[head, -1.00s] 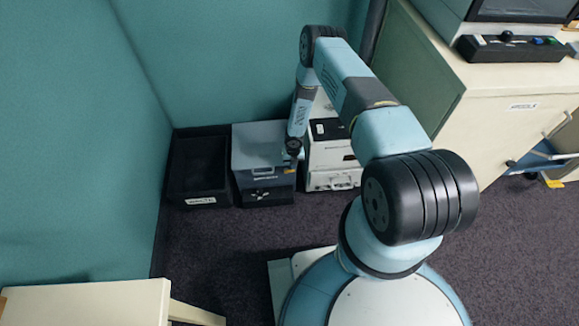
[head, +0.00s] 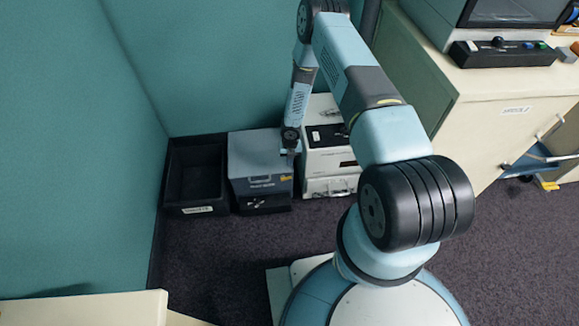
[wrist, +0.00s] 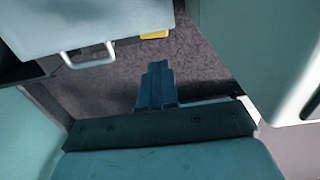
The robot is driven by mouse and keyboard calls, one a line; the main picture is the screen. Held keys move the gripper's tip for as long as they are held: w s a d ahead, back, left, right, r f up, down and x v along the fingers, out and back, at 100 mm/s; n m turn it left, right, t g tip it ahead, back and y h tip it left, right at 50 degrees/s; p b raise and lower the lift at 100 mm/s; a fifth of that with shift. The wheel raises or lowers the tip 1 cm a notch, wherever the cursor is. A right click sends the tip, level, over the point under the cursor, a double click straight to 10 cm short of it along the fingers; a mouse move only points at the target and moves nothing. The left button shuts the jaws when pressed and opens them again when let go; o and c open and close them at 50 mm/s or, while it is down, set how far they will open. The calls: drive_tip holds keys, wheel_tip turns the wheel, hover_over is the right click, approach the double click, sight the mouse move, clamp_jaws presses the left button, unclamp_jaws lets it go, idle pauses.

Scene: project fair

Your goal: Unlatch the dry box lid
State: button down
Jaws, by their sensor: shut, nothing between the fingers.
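The dry box (head: 262,153) is a grey-blue lidded box on the floor against the back wall. Its lid appears down, with a pale handle at the front. A yellow latch (head: 286,178) is at the front right corner. In the wrist view the lid (wrist: 80,22) fills the upper left, with its handle below and the yellow latch (wrist: 155,35) at its right edge. My gripper (head: 290,158) is by the box's right side; in the wrist view my gripper (wrist: 158,68) is shut and empty, apart from the latch with carpet between them. Whether the latch is fastened is unclear.
A black open crate (head: 193,175) stands just left of the box. White cases (head: 330,160) are stacked close on the right. A cream cabinet (head: 500,120) stands farther right. Dark carpet (head: 225,255) in front of the box is clear.

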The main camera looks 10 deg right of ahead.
drive_tip(key=shift+d+r, duration=0.1)
drive_tip(key=shift+r, duration=1.85)
